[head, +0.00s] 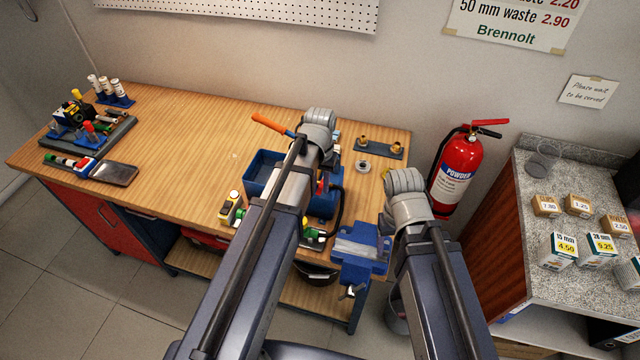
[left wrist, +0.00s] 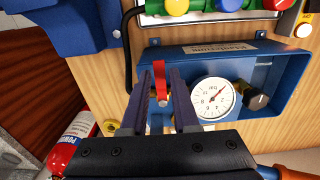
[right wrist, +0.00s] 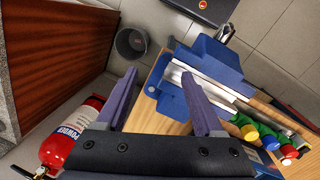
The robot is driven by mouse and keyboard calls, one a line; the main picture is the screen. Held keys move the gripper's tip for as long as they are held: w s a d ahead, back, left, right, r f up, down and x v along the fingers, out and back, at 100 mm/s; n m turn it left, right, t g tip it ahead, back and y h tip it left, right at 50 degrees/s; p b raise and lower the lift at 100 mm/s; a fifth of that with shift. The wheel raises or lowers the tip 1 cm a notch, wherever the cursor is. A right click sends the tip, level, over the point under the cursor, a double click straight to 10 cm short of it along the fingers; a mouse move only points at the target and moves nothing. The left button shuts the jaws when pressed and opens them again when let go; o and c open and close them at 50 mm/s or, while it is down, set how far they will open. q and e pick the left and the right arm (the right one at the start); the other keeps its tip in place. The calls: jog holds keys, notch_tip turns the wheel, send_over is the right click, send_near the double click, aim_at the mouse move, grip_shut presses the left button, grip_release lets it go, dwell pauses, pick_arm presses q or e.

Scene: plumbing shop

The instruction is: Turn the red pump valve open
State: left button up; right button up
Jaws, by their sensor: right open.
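The red pump valve handle (left wrist: 161,80) shows in the left wrist view as a short red lever, beside a round white gauge (left wrist: 212,97) in the blue pump tub (left wrist: 285,58). My left gripper (left wrist: 161,84) is open, with one finger on each side of the lever and visible gaps. In the head view the blue tub (head: 262,168) stands on the bench, and my left arm hides much of it and the gripper's fingers. My right gripper (right wrist: 158,88) is open and empty, off the bench's right end.
A blue vise (head: 360,248) sits at the bench's front right corner. A red extinguisher (head: 457,172) stands beyond the bench's right end. The bench's left middle (head: 190,150) is clear.

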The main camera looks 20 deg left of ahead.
pick_arm(q)
grip_shut()
jog(key=shift+d, duration=0.1)
dwell(0.3)
jog(key=n, duration=0.1)
jog(key=d+n, duration=0.1)
jog(key=n, duration=0.2)
jog(key=shift+w+d, duration=0.1)
jog(key=shift+d, duration=0.15)
jog(key=n, duration=0.1)
jog(key=d+n, duration=0.1)
jog(key=n, duration=0.1)
jog(key=w+n, duration=0.1)
jog(key=shift+d, duration=0.3)
jog(key=shift+w+d+n, duration=0.3)
jog(key=shift+w+n, duration=0.25)
jog(key=shift+n, duration=1.1)
jog(key=shift+w+d+n, duration=0.25)
jog(key=shift+w+n, duration=0.35)
jog(key=shift+n, duration=1.1)
jog(key=shift+w+d+n, duration=0.3)
jog(key=shift+w+n, duration=0.25)
jog(key=shift+n, duration=1.1)
